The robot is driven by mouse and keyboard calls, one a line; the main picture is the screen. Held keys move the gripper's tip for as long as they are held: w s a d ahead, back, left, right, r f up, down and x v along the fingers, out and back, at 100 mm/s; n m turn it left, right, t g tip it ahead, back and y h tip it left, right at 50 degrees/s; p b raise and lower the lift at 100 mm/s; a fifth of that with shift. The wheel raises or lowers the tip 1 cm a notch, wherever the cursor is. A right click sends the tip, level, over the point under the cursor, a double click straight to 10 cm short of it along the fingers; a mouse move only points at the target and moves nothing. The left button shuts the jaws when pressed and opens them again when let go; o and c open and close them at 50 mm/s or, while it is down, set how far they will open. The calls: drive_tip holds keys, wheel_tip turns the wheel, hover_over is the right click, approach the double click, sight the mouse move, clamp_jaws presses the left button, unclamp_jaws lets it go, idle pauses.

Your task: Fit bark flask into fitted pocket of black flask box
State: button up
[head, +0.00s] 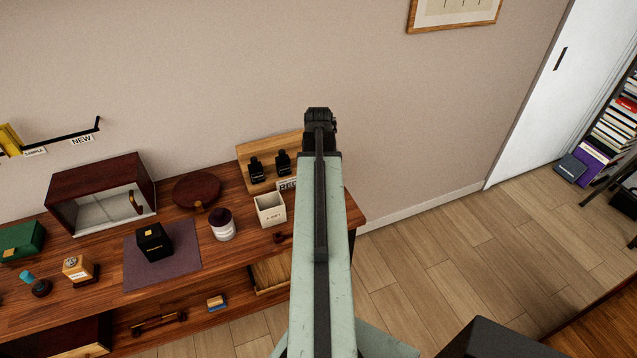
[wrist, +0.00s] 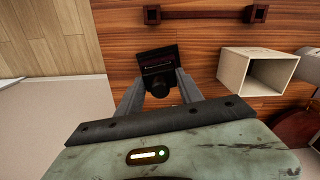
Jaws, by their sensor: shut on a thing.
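My gripper (wrist: 159,90) is shut on a small dark flask with a round black cap (wrist: 160,88), which I take to be the bark flask (wrist: 158,62). It is held between the two grey fingers, above the wooden bench in the wrist view. In the head view my arm points away toward the wall, and the flask there cannot be told apart from the dark gripper end (head: 320,115). The black flask box (head: 154,243) stands on a purple mat (head: 190,262), left of and apart from my gripper. Its pocket cannot be made out clearly.
A white open box (head: 270,210) and a white jar (head: 222,226) stand between mat and arm. A wooden stand (head: 248,152) holds two black flasks. Behind the mat are a dark red cabinet (head: 70,200) and a round dark red lid (head: 197,187). The bench (head: 345,212) ends right of my arm.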

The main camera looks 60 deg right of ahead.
drive_tip(key=shift+f, duration=0.15)
drive_tip(key=o, duration=1.3)
drive_tip(key=shift+o, duration=0.2)
wheel_tip(320, 180, up, 8)
drive_tip(key=p, duration=0.8)
drive_tip(key=shift+f, duration=0.1)
